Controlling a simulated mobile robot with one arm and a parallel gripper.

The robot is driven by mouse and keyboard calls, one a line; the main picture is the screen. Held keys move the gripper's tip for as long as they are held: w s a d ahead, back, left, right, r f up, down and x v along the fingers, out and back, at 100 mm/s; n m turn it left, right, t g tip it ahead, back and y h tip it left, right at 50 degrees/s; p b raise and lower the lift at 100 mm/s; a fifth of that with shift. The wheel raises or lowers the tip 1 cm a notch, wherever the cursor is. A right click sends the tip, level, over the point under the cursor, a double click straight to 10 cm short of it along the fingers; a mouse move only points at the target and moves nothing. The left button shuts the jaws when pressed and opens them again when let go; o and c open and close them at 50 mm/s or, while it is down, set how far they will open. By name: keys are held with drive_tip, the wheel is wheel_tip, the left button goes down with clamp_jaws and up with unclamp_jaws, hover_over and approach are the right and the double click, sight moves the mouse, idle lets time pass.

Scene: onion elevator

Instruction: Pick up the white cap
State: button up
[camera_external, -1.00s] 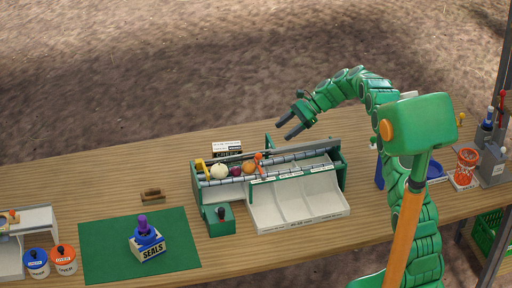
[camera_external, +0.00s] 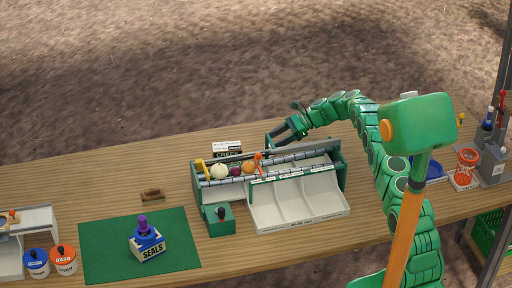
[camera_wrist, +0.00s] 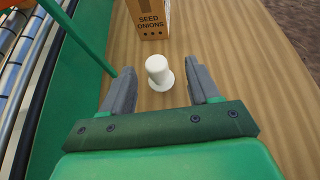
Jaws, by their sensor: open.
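The white cap (camera_wrist: 158,72) stands on the wooden table in the wrist view, a short white cylinder on a wider flange. My gripper (camera_wrist: 162,92) is open, with one grey finger to the left of the cap and one to the right. The cap appears between or just beyond the fingertips, and no finger visibly touches it. In the external view my gripper (camera_external: 277,138) is low behind the right part of the green sorting machine (camera_external: 342,172). The cap is hidden there.
A brown "SEED ONIONS" box (camera_wrist: 148,18) stands just beyond the cap. A green machine wall (camera_wrist: 88,60) and a thin green bar run along the left. Bare table (camera_wrist: 235,70) lies to the right, with ground past its edge.

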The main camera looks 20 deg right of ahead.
drive_tip(key=shift+s+x, duration=0.15)
drive_tip(key=shift+x, duration=1.45)
drive_tip(key=shift+s+x, duration=0.15)
drive_tip(key=shift+x, duration=1.4)
drive_tip(key=c, duration=1)
